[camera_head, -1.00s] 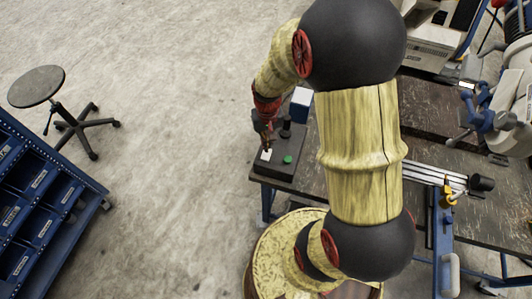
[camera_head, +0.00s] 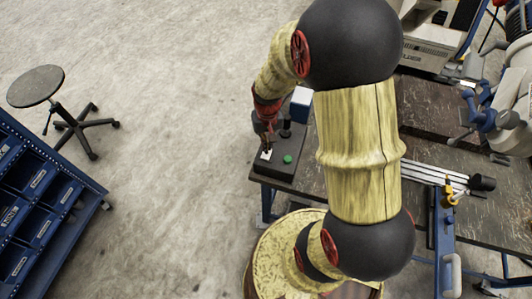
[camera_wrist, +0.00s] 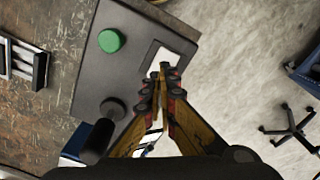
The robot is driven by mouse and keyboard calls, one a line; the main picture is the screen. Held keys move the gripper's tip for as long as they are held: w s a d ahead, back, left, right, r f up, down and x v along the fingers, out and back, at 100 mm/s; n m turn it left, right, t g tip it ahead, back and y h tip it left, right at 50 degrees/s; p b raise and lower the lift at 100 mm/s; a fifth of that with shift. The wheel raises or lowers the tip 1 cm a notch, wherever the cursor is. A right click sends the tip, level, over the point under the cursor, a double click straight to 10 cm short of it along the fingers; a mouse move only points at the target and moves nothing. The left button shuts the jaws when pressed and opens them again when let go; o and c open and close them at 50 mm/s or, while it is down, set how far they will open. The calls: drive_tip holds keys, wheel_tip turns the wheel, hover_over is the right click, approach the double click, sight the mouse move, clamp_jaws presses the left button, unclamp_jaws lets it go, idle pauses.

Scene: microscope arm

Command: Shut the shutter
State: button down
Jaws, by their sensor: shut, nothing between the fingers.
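A dark grey control box (camera_head: 268,172) sits on the corner of the workbench. It carries a white switch plate (camera_wrist: 177,57), a round green button (camera_wrist: 111,40) and a black knob or lever (camera_wrist: 100,137). The green button also shows in the head view (camera_head: 288,159). No part is labelled as the shutter, so I cannot tell which control works it. My gripper (camera_wrist: 160,72) is shut and empty, with its fingertips over the white plate. They hide part of the plate, and I cannot tell whether they touch it.
The worn dark workbench (camera_head: 440,135) extends right of the box, with a metal rail (camera_head: 432,172) and equipment on it. A round stool (camera_head: 36,85) and a blue bin rack (camera_head: 40,205) stand on the left. The concrete floor between is clear.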

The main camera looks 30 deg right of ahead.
drive_tip(key=shift+f+b, duration=0.5)
drive_tip(key=shift+f, duration=0.35)
idle(0.3)
drive_tip(key=shift+r+p, duration=2.8)
drive_tip(key=shift+r, duration=0.75)
